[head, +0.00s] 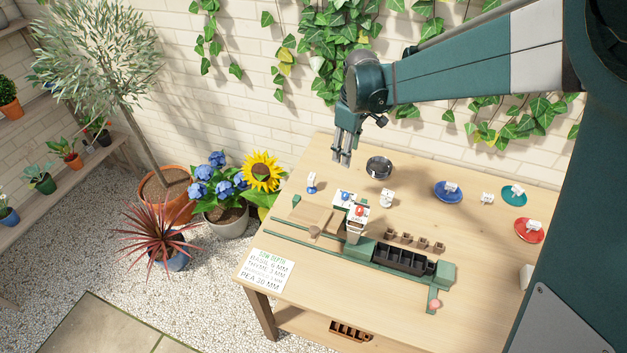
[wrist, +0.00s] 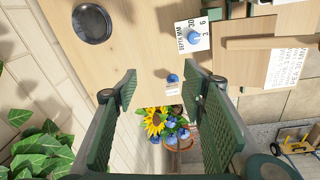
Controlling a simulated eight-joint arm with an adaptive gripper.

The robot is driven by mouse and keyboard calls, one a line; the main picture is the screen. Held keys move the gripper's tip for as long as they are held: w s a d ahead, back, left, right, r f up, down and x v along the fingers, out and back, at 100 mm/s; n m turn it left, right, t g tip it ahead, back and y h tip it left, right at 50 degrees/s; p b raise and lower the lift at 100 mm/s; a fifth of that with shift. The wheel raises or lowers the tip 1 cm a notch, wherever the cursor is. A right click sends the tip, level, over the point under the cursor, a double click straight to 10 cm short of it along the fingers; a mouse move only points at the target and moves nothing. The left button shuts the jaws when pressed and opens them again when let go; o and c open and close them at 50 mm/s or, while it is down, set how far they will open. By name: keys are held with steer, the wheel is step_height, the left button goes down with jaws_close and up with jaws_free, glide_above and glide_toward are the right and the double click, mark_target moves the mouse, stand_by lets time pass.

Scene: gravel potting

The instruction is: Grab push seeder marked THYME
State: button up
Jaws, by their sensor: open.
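My gripper (head: 343,158) is open and empty, in the air above the back left of the table in the head view. In the wrist view its two fingers (wrist: 160,80) are spread wide, with nothing between the tips. A small blue-based item with a white tag (head: 311,183) stands at the table's left edge; it also shows beyond the fingertips in the wrist view (wrist: 173,79). Its tag is too small to read. Another white-tagged item (head: 386,198) stands right of the middle. I cannot tell which thing is marked THYME.
A dark round bowl (head: 379,168) lies right of my gripper. Blue (head: 448,196), teal (head: 513,200) and red (head: 529,236) dishes stand at the right. A green rail fixture with a black cell tray (head: 404,261) fills the front. A depth card (head: 267,270) lies at the front left.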

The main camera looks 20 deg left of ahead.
mark_target(312, 176)
steer(key=a+f+n, duration=0.1)
steer(key=a+f, duration=0.3)
steer(key=a+f+n, duration=0.1)
steer(key=a+f, duration=0.2)
steer(key=a, duration=0.1)
steer(key=a+f+n+g, duration=0.1)
steer(key=a+f, duration=0.3)
steer(key=shift+w+a+f+n+h, duration=0.3)
steer(key=shift+w+n, duration=0.05)
steer(key=shift+n, duration=0.05)
steer(key=shift+f, duration=1.25)
steer(key=shift+f, duration=0.15)
steer(key=shift+f+b, duration=0.35)
steer(key=shift+f, duration=2.1)
steer(key=shift+c, duration=0.5)
steer(key=c, duration=0.9)
